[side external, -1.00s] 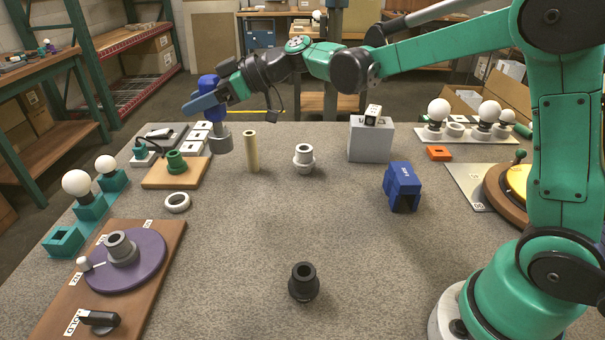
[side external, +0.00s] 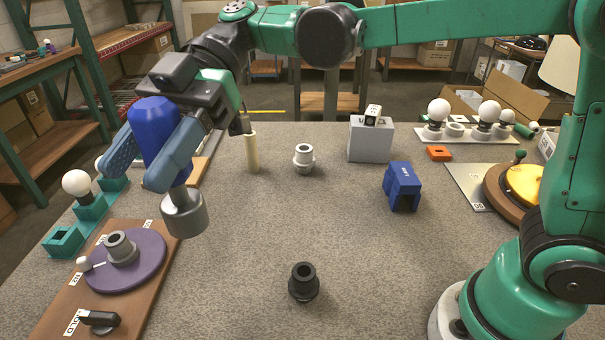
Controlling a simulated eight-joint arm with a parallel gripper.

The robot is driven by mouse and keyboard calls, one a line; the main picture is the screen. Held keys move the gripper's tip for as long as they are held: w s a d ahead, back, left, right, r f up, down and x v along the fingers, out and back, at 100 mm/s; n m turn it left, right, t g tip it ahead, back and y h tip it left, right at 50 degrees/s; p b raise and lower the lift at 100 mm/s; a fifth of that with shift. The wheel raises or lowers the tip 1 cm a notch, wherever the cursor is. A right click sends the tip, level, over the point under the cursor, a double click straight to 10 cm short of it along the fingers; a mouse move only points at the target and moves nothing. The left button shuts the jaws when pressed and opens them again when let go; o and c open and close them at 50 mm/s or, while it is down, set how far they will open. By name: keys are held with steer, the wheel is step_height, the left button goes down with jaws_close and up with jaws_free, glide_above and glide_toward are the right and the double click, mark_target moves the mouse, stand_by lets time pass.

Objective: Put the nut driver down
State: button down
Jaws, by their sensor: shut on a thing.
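The nut driver has a blue handle (side external: 153,118) and a grey metal socket (side external: 185,214) at its lower end. My gripper (side external: 150,158) is shut on the blue handle, with blue-grey fingers on both sides of it. The driver is tilted slightly, socket down, and appears to be held above the table. In the picture its socket is just right of the purple disc; the exact height cannot be told. A blue block-shaped holder (side external: 402,187) marked with white letters stands on the table right of centre.
A purple disc (side external: 146,250) with a grey socket piece sits on a brown board at left. A black fitting (side external: 303,283), a white fitting (side external: 304,159) and a cream tube (side external: 252,153) stand on the table. A grey block (side external: 370,142) stands behind. The table's middle is clear.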

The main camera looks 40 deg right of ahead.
steer(key=shift+n+g+h, duration=0.4)
steer(key=shift+n+g, duration=0.2)
steer(key=shift+n, duration=0.1)
steer(key=shift+s+a+f, duration=0.1)
steer(key=shift+s+f, duration=0.25)
steer(key=shift+f, duration=2.95)
steer(key=shift+s+f, duration=0.4)
steer(key=shift+f, duration=2.9)
steer(key=shift+s+a+f, duration=0.1)
steer(key=shift+s+f, duration=0.25)
steer(key=shift+f, duration=2.95)
steer(key=shift+f, duration=0.15)
steer(key=shift+c, duration=1.7)
jaws_free()
